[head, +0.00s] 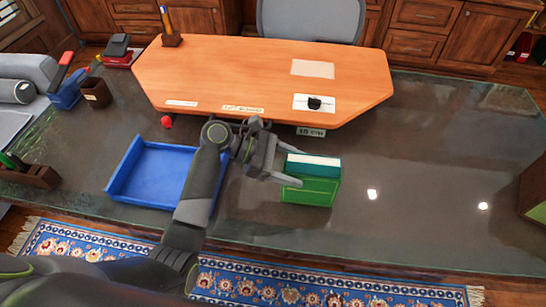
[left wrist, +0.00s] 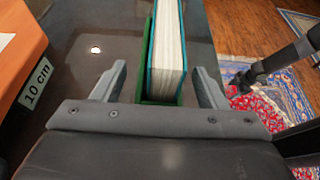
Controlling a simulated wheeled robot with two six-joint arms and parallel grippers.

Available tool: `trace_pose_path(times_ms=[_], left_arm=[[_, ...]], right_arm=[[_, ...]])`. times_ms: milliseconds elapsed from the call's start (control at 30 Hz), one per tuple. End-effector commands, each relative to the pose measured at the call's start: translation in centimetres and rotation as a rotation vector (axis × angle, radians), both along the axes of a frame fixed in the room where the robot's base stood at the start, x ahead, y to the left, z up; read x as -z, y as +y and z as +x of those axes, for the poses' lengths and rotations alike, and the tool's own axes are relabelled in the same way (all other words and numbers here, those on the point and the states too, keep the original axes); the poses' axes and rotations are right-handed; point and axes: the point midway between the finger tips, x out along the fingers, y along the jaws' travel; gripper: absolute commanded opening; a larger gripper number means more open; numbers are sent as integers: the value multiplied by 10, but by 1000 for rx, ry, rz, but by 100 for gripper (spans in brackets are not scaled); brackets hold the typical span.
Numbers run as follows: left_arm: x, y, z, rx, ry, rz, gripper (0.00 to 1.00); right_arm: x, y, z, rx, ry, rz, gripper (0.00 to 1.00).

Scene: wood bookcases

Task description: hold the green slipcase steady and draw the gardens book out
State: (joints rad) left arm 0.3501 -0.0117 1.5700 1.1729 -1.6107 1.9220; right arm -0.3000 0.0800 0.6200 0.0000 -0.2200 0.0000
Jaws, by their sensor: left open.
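The green slipcase (head: 312,192) stands on the dark glass-topped table, right of the blue tray. The gardens book (head: 313,168), with a teal cover and pale page edges, sits in it and shows at the top. My left gripper (head: 290,167) is open at the slipcase's left side. In the left wrist view, the book's pages (left wrist: 167,45) face me between the spread left fingers (left wrist: 158,88), with gaps on both sides. Green slipcase walls (left wrist: 147,55) show beside the book. A dark arm, likely my right one (left wrist: 283,60), shows at the right; its jaw state is unclear.
The blue tray (head: 118,183) lies left of the slipcase, under my left arm. An orange-brown board (head: 250,75) with labels and a "10 cm" tag (head: 311,132) lies behind. Bare glass (head: 430,180) is clear to the right. A patterned rug (head: 330,290) lies in front.

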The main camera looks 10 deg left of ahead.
Motion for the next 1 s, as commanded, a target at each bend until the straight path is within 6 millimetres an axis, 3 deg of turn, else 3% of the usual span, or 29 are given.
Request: trace_pose_path(times_ms=[200, 567, 1000], left_arm=[[9, -22, 0, 0, 0, -1, 66], [11, -27, 1, 0, -2, 1, 66], [11, -26, 1, -1, -1, 1, 15]], right_arm=[[0, 0, 0, 0, 0, 0, 66], [0, 0, 0, 0, 0, 0, 66], [0, 0, 0, 0, 0, 0, 66]])
